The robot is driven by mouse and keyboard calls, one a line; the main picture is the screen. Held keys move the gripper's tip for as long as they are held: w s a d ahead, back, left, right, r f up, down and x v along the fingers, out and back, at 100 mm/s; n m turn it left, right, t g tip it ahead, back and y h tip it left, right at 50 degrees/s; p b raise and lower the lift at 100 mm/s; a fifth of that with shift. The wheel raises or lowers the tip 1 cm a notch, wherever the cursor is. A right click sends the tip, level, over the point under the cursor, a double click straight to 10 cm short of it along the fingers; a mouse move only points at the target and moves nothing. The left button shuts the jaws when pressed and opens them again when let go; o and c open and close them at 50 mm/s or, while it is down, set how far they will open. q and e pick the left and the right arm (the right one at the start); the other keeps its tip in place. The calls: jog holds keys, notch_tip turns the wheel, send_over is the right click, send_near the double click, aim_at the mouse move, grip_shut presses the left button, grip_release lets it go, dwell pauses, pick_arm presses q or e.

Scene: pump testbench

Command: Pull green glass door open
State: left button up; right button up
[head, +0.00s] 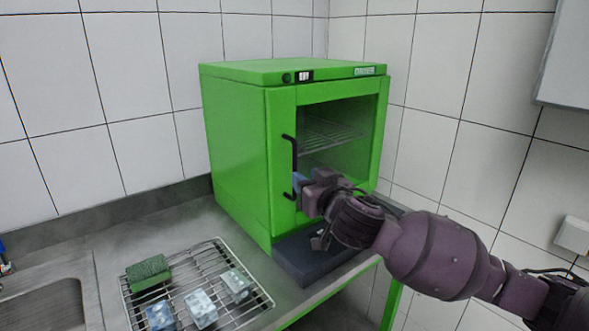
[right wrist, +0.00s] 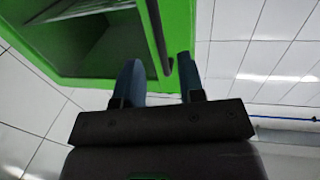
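The green cabinet (head: 232,150) stands on the counter in the corner. Its green-framed glass door (head: 345,115) appears closed, and a wire rack shows through the glass. A black upright bar handle (head: 290,150) is on the door's left side. My right gripper (head: 297,185) is at the handle's lower part and hides some of it. In the right wrist view its two blue fingers (right wrist: 158,75) stand apart, with the black handle (right wrist: 157,38) showing between them. I cannot tell whether they touch it. My left gripper is not in view.
A wire rack (head: 225,322) on the counter holds a green sponge (head: 148,272) and several pale blue-white blocks (head: 201,309). A dark flat slab (head: 300,262) lies before the cabinet. A sink (head: 45,310) is at left. Tiled walls stand close behind and at right.

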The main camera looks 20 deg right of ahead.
aim_at(294, 195)
jog(key=shift+w+a, duration=0.15)
jog(key=shift+w, duration=0.9)
jog(key=shift+w+a, duration=0.2)
jog(key=shift+w, duration=0.85)
jog(key=shift+w+a, duration=0.15)
jog(key=shift+w, duration=0.9)
grip_shut()
